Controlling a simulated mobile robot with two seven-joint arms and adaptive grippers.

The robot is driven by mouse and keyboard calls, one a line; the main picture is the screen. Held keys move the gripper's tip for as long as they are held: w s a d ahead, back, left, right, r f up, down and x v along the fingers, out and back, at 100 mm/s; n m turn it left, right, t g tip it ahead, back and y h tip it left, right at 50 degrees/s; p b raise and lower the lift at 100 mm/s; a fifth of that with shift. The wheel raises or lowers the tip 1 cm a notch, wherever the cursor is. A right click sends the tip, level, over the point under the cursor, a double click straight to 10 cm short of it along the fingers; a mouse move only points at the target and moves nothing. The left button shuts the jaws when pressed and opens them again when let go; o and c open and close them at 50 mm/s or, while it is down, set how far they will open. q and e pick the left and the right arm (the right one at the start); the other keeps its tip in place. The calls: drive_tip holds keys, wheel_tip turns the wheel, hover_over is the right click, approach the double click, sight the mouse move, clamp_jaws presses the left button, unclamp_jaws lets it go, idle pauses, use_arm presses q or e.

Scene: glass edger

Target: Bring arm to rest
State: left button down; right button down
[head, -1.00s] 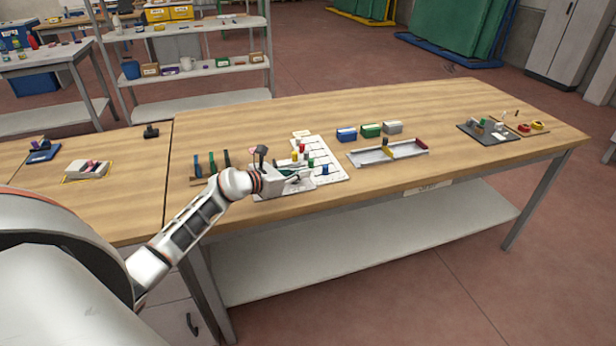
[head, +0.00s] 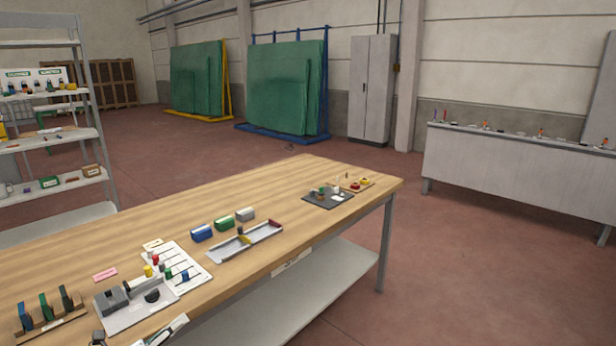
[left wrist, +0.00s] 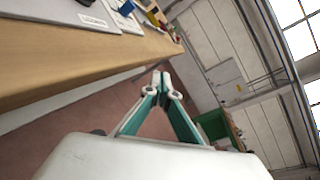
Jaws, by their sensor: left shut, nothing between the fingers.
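My left gripper (head: 168,331) shows only in part at the bottom edge of the head view, just off the front edge of the wooden workbench (head: 150,222). In the left wrist view its two teal-lined fingers (left wrist: 161,76) meet at the tips, with nothing between them. They point past the bench edge toward open floor and the far wall. The grey fixture on its pale plate (head: 125,303) lies on the bench close beyond the gripper. My right gripper is in neither view.
On the bench stand a slotted block rack (head: 50,322), a white board with coloured pegs (head: 188,262), a shallow grey tray (head: 245,243) and a dark mat (head: 328,199). A shelf rack (head: 60,130) stands at left. Floor right of the bench is clear.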

use_arm(q)
drive_tip(key=s+d+f+n+g+y, duration=0.1)
drive_tip(key=s+d+f+n, duration=0.3)
drive_tip(key=s+n, duration=0.5)
drive_tip(key=s+d+f+n+g+y, duration=0.1)
drive_tip(key=s+d+f+n+g, duration=0.1)
drive_tip(key=s+d+f+n, duration=0.3)
drive_tip(key=s+d+f+n+g+y, duration=0.1)
drive_tip(key=s+d+f+n, duration=0.3)
drive_tip(key=s+f+n, duration=0.5)
drive_tip(key=s+n, duration=0.4)
drive_tip(key=s, duration=0.1)
drive_tip(key=shift+d+n+y, duration=0.3)
drive_tip(key=shift+n, duration=0.1)
idle(0.5)
